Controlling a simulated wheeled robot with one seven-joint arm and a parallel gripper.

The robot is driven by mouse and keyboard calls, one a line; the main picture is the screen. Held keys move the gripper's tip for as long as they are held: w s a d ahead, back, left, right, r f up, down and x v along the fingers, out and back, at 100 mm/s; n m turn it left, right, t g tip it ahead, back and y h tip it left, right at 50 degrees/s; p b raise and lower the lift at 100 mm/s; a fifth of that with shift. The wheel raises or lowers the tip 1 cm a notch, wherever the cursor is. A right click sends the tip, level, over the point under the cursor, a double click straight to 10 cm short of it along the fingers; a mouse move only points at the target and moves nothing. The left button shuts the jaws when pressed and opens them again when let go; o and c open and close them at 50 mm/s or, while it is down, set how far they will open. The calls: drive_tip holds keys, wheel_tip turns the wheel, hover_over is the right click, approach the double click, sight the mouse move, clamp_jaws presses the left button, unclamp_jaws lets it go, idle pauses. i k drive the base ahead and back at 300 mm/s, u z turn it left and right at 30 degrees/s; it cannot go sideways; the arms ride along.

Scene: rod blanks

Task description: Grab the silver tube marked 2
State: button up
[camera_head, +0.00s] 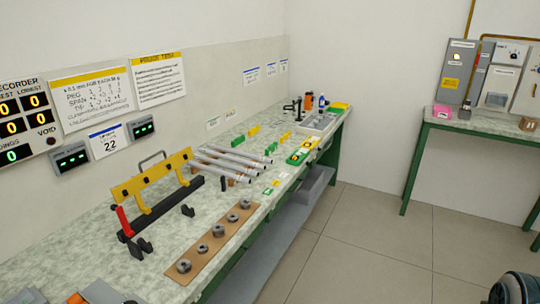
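Several silver tubes (238,163) lie side by side on the long bench, in the middle of the head view. They rest on dark supports with their right ends pointing toward the bench's front edge. The numbers are too small to read, so I cannot tell which tube is marked 2. My gripper is not in view.
A yellow-and-black fixture with a red handle (123,222) stands left of the tubes. A brown board (213,240) with several metal rings lies in front. Green and yellow blocks (300,155) lie beyond. A second bench (480,123) stands at right; the floor between is clear.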

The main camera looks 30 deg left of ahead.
sight(248, 181)
drive_tip(key=u, duration=0.05)
drive_tip(key=i, duration=1.55)
drive_tip(key=u, duration=0.9)
drive_tip(key=i, duration=1.15)
drive_tip(key=u, duration=1.6)
drive_tip(key=i, duration=0.6)
drive_tip(key=u, duration=0.35)
